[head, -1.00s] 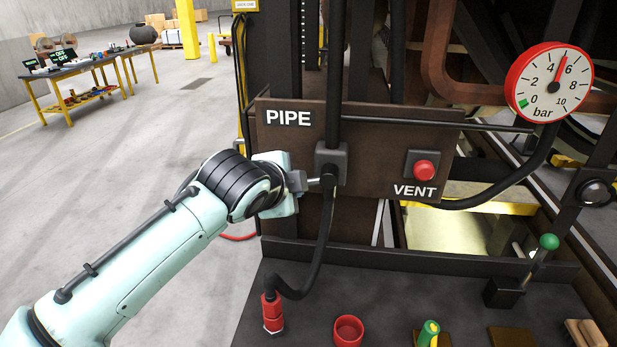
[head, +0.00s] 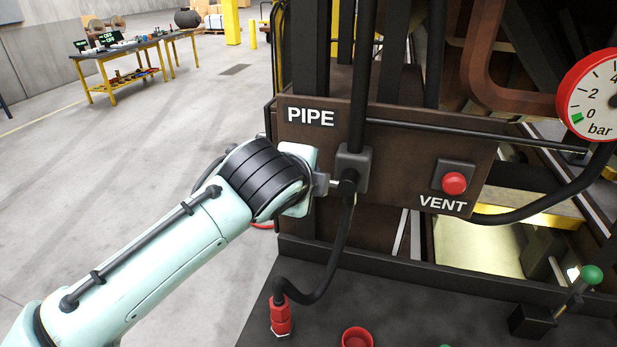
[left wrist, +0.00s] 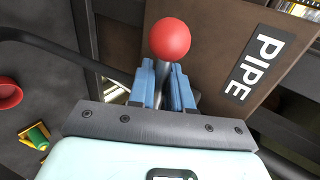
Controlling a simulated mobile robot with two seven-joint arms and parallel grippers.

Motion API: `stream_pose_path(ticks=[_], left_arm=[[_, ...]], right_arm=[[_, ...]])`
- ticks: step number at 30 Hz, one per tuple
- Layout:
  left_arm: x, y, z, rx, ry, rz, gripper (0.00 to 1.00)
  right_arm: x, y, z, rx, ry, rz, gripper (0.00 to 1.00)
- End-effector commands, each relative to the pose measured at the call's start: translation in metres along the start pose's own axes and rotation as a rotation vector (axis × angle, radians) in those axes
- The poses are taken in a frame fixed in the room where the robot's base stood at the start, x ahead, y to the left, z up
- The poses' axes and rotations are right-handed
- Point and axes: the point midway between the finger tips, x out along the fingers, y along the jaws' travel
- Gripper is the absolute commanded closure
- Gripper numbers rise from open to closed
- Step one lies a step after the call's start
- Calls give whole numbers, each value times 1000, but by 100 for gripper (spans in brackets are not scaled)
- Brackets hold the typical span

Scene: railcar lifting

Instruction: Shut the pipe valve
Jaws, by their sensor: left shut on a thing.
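The pipe valve (head: 353,168) is a dark block on the black pipe, at the right of the PIPE label (head: 311,116) on a brown panel. In the left wrist view, the blue fingers of my left gripper (left wrist: 166,88) are shut on the valve lever, whose red ball knob (left wrist: 170,39) sticks out past the fingertips. The head view hides the knob and most of the lever behind my wrist. My right gripper is not in view.
A red VENT button (head: 454,183) is right of the valve. A pressure gauge (head: 595,95) is cut off at the right edge. A black hose (head: 338,255) runs down to a red fitting (head: 281,318). A green-knobbed lever (head: 591,275) stands lower right. Open floor lies left.

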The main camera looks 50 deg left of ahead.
Motion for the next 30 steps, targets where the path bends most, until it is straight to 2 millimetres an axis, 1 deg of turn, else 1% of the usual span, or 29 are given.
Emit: stream_pose_path(ticks=[1, 2, 3, 12, 16, 20, 24, 30], left_arm=[[-1, -2, 1, 2, -2, -5, 100], [-1, -2, 1, 2, -2, -5, 78], [-1, -2, 1, 2, -2, -5, 65], [-1, -1, 0, 0, -1, -3, 65], [-11, -1, 1, -2, 0, -4, 65], [-34, -1, 1, -3, 1, -7, 65], [-67, -2, 0, -1, 1, -8, 65], [-108, -2, 0, -1, 0, -7, 65]], right_arm=[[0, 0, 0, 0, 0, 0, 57], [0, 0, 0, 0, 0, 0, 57], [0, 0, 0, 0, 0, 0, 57], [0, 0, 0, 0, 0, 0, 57], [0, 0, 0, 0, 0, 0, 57], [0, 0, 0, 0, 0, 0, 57], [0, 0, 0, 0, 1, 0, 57], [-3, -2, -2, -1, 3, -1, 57]])
